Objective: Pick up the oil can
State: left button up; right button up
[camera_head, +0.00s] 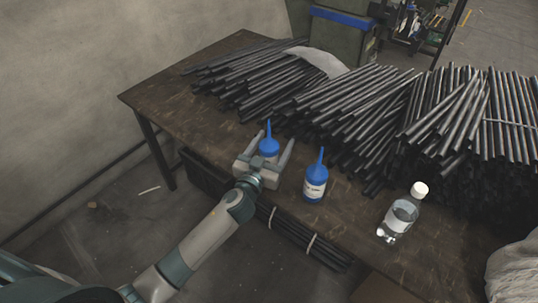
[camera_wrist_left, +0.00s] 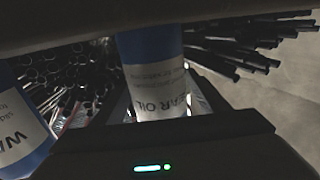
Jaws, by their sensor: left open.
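The oil can (camera_head: 269,147) is a blue bottle with a pointed spout, upright near the table's front edge. In the left wrist view its white label (camera_wrist_left: 158,85) shows the letters "EAR OIL". My left gripper (camera_head: 273,143) is open, with its two fingers on either side of this bottle. I cannot tell if either finger touches it. A second blue spouted bottle (camera_head: 315,183) stands to the right, outside the fingers; its label (camera_wrist_left: 18,125) starts with "WA" in the left wrist view. My right gripper is not in view.
The brown table (camera_head: 160,97) carries long piles of dark metal rods (camera_head: 345,105) behind the bottles. A clear bottle with a white cap (camera_head: 402,213) stands further right. A bin (camera_head: 340,35) is beyond the table. The table's left end is bare.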

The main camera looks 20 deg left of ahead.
pick_arm(q)
jog(key=c, duration=1.3)
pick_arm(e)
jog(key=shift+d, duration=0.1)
